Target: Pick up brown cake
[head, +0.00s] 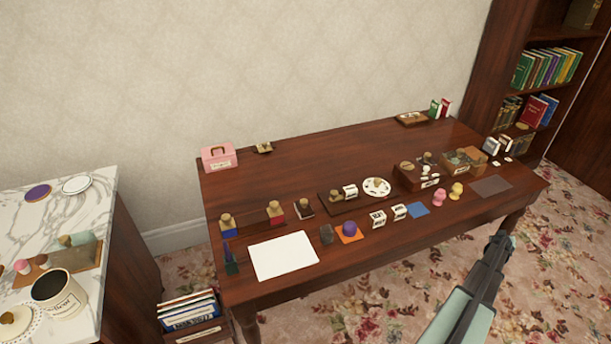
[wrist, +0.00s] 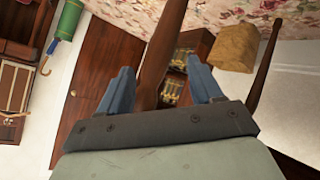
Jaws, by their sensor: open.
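A small brown round thing (head: 41,261) sits on a wooden board at the far left, on the marble counter; it looks like a cake but is too small to be sure. A pink-topped cake (head: 22,266) is just left of it. My gripper (head: 499,241) is far to the right, in front of the wooden desk's right end and well away from the counter. In the wrist view my gripper (wrist: 165,85) shows two blue fingers spread apart with nothing between them. The brown thing cannot be made out in the wrist view.
The wooden desk (head: 340,150) with stampers, blocks and paper (head: 283,256) lies between my gripper and the marble counter (head: 92,215). A bookshelf (head: 503,55) stands at right. Carpet fills the front right.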

